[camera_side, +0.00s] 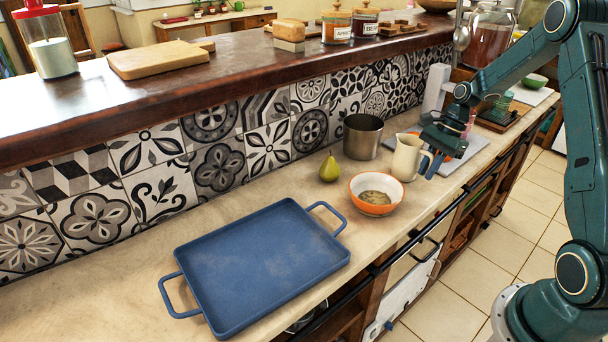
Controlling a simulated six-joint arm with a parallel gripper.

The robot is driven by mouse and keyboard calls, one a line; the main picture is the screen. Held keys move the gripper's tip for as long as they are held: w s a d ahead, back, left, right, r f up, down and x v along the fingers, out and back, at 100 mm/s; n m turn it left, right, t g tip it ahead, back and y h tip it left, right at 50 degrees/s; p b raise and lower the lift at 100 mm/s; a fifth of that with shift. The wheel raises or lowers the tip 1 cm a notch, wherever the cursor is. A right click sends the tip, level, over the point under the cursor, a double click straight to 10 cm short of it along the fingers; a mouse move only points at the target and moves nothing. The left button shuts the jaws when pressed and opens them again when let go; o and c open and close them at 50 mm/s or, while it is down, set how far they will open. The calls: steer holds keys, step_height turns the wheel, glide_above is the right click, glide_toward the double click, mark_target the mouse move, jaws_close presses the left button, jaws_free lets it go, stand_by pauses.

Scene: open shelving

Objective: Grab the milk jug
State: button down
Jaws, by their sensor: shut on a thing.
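The milk jug (406,158) is a cream pitcher with its handle on the right side. It stands upright on the counter, to the right of the orange and white bowl. My gripper (432,162) reaches down from the right at the jug's handle. Its blue fingers are shut on the handle, and they partly hide it. I see no clear gap between the jug's base and the counter.
An orange-rimmed bowl (375,194) sits close in front of the jug. A metal pot (362,137) and a green pear (329,168) stand behind and left. A blue tray (262,262) fills the counter's left part. The tiled wall and raised wooden ledge (190,92) border the back.

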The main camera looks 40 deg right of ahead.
steer(key=shift+r, duration=0.2)
step_height(320, 180, up, 10)
steer(key=shift+f, duration=0.25)
stand_by(0.9)
stand_by(0.4)
steer(key=shift+a, duration=0.1)
stand_by(0.4)
